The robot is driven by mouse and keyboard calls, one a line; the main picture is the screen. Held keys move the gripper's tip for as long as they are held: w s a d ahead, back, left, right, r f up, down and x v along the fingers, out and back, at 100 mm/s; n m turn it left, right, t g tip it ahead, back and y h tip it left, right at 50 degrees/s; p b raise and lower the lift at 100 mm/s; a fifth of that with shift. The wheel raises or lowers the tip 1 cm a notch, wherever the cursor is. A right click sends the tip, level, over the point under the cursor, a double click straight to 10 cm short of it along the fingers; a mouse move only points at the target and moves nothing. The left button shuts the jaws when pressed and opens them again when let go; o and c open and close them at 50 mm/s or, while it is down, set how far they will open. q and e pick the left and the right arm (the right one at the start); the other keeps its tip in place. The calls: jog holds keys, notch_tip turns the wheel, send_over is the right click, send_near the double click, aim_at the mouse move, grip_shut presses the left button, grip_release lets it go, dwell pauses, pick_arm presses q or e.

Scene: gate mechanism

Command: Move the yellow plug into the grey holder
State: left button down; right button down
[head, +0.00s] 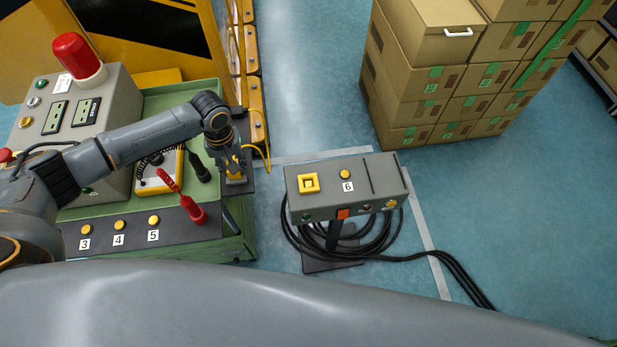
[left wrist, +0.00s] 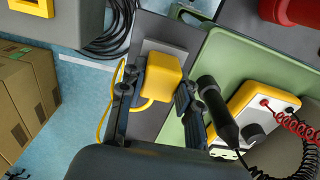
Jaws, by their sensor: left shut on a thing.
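The yellow plug (left wrist: 164,76) is a blocky yellow piece with a yellow cable; a small part of it (head: 234,176) also shows in the head view. My left gripper (left wrist: 155,95) is shut on the plug, one finger at each side; in the head view my left gripper (head: 233,163) points down at the right end of the green bench. A grey, square-edged holder (left wrist: 156,46) shows right behind the plug in the left wrist view. The plug covers part of it, and I cannot tell whether the plug is seated in it. My right gripper is not in view.
A grey pedestal box (head: 347,188) with a yellow square socket stands right of the bench, black cables around its foot. A black handle (left wrist: 216,105) is close to my left gripper. A yellow-and-white device (head: 160,172) and red handle (head: 193,214) are nearby. Cartons (head: 440,85) stand behind.

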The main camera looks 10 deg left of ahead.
pick_arm(q)
jog(key=shift+s+f+p, duration=0.1)
jog(key=shift+p, duration=0.3)
dwell(0.3)
jog(key=c, duration=0.8)
grip_release()
jog(key=shift+f, duration=0.1)
jog(key=shift+c, duration=0.2)
